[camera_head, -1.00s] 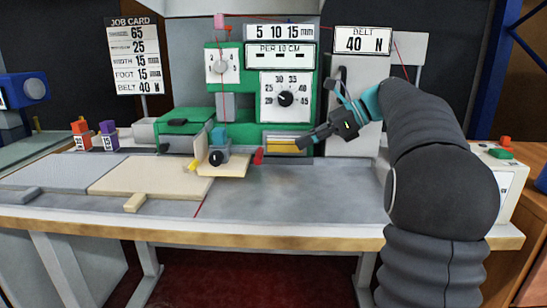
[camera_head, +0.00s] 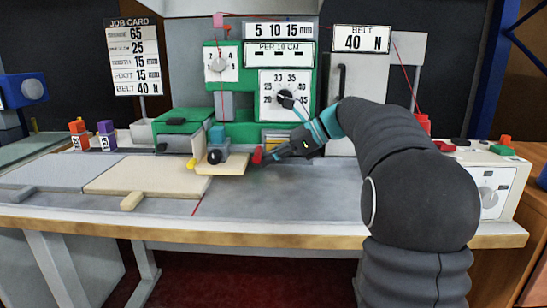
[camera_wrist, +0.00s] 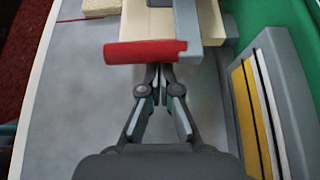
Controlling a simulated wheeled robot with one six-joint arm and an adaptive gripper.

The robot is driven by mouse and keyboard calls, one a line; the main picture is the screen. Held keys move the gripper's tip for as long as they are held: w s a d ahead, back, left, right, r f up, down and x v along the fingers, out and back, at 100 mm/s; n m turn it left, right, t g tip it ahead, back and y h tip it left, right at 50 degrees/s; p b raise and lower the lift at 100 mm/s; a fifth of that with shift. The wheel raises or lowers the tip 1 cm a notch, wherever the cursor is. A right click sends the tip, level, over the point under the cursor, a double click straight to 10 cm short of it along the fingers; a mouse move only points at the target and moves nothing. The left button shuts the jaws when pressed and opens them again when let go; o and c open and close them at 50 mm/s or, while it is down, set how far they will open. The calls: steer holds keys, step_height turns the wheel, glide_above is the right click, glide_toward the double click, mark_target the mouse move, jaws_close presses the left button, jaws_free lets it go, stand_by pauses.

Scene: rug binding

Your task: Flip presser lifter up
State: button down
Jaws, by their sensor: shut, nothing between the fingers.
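The presser lifter seems to be the red lever (camera_head: 257,155) at the right side of the green sewing machine's (camera_head: 240,125) foot area. In the wrist view the red lever (camera_wrist: 145,52) lies crosswise just ahead of my fingertips. My gripper (camera_head: 268,158) is shut and empty, its tips close to the lever's underside in the wrist view (camera_wrist: 154,72). I cannot tell whether the tips touch the lever. The presser block (camera_head: 217,150) with a black knob stands left of the lever, on a cream plate (camera_head: 222,168).
A yellow-striped grey panel (camera_wrist: 258,105) stands to the right in the wrist view. Cream and grey boards (camera_head: 140,176) lie on the left of the table. The grey tabletop (camera_head: 290,205) in front is clear. A control box (camera_head: 490,185) stands at the right end.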

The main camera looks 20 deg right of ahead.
mark_target(261, 149)
steer(key=shift+r, duration=0.1)
step_height(261, 149, up, 3)
steer(key=p, duration=0.4)
stand_by(0.3)
steer(key=shift+d+r+p, duration=0.35)
steer(key=shift+r+p, duration=0.15)
steer(key=shift+p, duration=0.35)
steer(key=f+p+v, duration=0.1)
steer(key=v, duration=0.7)
steer(key=shift+s+d+r, duration=0.2)
steer(key=shift+s+d, duration=0.05)
steer(key=shift+d, duration=0.35)
